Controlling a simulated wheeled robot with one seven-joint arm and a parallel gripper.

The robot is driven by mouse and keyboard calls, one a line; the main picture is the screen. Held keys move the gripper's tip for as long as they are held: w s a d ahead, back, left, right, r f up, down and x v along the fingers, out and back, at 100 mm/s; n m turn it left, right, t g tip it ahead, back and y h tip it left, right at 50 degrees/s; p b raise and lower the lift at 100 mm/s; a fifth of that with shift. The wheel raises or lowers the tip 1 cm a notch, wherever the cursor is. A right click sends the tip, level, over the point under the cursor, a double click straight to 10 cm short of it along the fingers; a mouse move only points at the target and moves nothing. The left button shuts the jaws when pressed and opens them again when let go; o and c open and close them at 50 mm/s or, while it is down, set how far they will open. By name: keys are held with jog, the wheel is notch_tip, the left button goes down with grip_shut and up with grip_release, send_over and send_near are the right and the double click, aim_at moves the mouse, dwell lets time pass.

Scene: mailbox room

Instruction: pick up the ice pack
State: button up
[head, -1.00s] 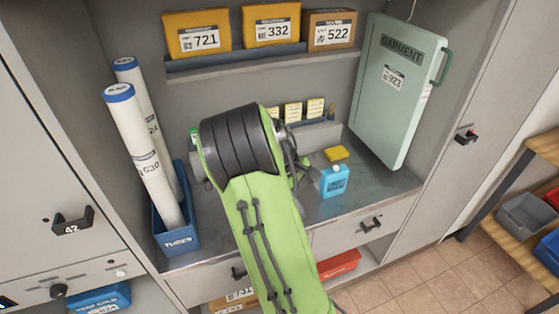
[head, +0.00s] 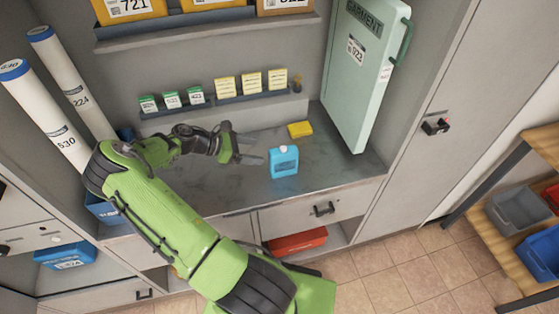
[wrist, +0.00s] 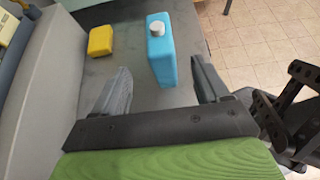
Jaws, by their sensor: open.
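The ice pack (head: 284,162) is a blue, flat bottle-shaped block with a white cap. It stands upright on the grey counter (head: 220,185) near its front edge. It also shows in the wrist view (wrist: 162,55), ahead of the fingers and roughly between their lines. My gripper (head: 250,149) is open and empty, just left of the ice pack in the head view. In the wrist view both fingers of my gripper (wrist: 162,82) are spread apart, and the lower part of the ice pack lies near the fingertips. I cannot tell whether a finger touches it.
A yellow block (head: 300,129) lies on the counter behind the ice pack. A green garment case (head: 366,75) stands at the right. A low ledge with small labelled boxes (head: 224,87) runs along the back. White tubes (head: 72,80) stand at the left.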

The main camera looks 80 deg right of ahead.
aim_at(283, 155)
jog(key=x, duration=1.1)
jog(key=shift+s+d+b, duration=0.1)
jog(key=shift+s+b, duration=0.2)
jog(key=shift+c, duration=1)
jog(key=c, duration=1.1)
notch_tip(283, 155, up, 10)
jog(key=shift+r+p, duration=0.1)
jog(key=shift+p, duration=0.65)
